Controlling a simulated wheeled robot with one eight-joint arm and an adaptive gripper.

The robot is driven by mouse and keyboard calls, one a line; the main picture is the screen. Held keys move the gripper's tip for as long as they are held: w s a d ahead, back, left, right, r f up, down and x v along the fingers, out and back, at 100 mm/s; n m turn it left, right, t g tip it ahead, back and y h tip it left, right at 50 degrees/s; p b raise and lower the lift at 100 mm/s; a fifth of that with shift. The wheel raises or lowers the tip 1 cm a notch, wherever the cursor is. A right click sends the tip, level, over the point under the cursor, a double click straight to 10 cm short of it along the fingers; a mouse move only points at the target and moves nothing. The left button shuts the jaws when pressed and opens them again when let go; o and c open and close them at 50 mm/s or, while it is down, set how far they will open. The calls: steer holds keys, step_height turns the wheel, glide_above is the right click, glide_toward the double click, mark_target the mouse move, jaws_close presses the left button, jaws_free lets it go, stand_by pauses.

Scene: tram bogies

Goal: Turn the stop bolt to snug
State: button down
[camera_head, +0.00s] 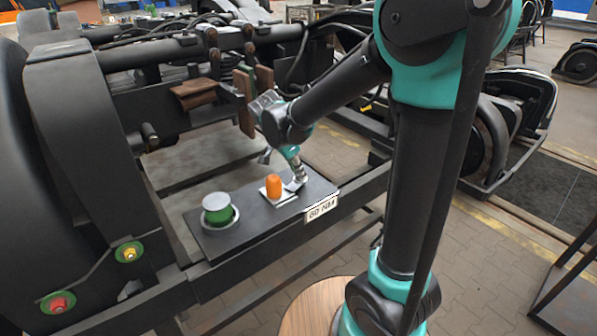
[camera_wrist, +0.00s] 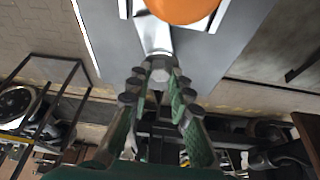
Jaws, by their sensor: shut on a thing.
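The stop bolt, a grey metal piece with a faceted head, shows in the wrist view (camera_wrist: 160,72) between my fingertips, with a pale shank or bracket running beyond it. In the head view the bolt (camera_head: 298,173) stands at the right of an orange cap on a dark plate (camera_head: 260,222). My gripper (camera_head: 291,152) comes down on the bolt from above. In the wrist view its two green-sided fingers (camera_wrist: 160,90) are closed around the head. Where the bolt enters its seat is hard to make out.
The orange cap (camera_head: 273,187) is close beside the bolt, on a small white base. A green cylinder with a pale top (camera_head: 217,210) stands to the left. A label reading about "60 Nm" (camera_head: 322,207) is on the plate's front edge. Bogie beams and brown blocks (camera_head: 245,100) stand behind.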

mark_target(286, 187)
steer(key=c, duration=1.4)
jaws_free()
steer(key=shift+o, duration=0.2)
steer(key=v, duration=1.2)
